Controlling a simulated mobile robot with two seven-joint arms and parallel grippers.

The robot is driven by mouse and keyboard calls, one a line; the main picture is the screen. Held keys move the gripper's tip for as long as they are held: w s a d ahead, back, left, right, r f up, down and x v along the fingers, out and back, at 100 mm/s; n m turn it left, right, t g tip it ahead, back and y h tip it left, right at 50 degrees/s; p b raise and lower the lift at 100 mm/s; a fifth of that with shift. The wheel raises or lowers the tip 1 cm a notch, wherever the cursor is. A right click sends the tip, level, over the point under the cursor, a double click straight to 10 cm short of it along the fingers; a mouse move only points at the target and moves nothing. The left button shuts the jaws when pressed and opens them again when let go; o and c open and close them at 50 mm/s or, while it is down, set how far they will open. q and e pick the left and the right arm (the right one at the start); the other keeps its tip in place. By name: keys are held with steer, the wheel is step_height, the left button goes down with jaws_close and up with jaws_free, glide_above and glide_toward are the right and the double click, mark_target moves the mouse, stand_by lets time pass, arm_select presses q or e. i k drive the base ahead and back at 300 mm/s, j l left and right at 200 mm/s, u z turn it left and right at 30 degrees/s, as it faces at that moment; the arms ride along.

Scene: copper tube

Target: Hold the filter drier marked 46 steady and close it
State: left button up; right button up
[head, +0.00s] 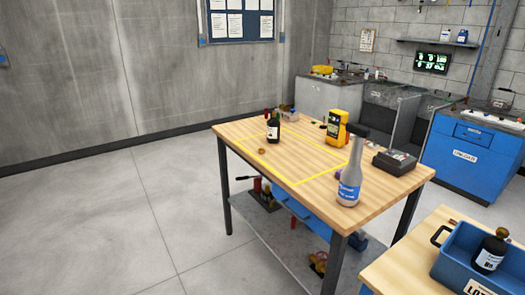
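A dark bottle-shaped vessel (273,132) with a white label stands upright on the wooden table (310,180), near the back of the yellow outline. A small brown round piece (261,151), perhaps a cap, lies on the tabletop in front of it. A second dark vessel (489,256) with a white label and a brown top stands in a blue bin (455,262) at the lower right. The label marks are too small to read, so I cannot tell which is marked 46. Neither of my grippers is in view.
A grey bottle with a blue label (349,187) stands near the table's front right corner. A yellow meter (337,127) and a dark box-shaped device (394,162) are also on the table. The middle of the yellow outline is clear. Blue and grey cabinets stand behind.

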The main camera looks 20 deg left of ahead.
mark_target(273, 125)
steer(key=z, duration=0.4)
steer(key=i+j+z, duration=0.1)
steer(key=j+z, duration=0.3)
steer(key=i+j+z, duration=0.1)
steer(key=j+z, duration=0.75)
steer(key=j, duration=1.25)
steer(key=k+j, duration=0.1)
steer(key=j, duration=1.4)
steer(key=k+z, duration=0.05)
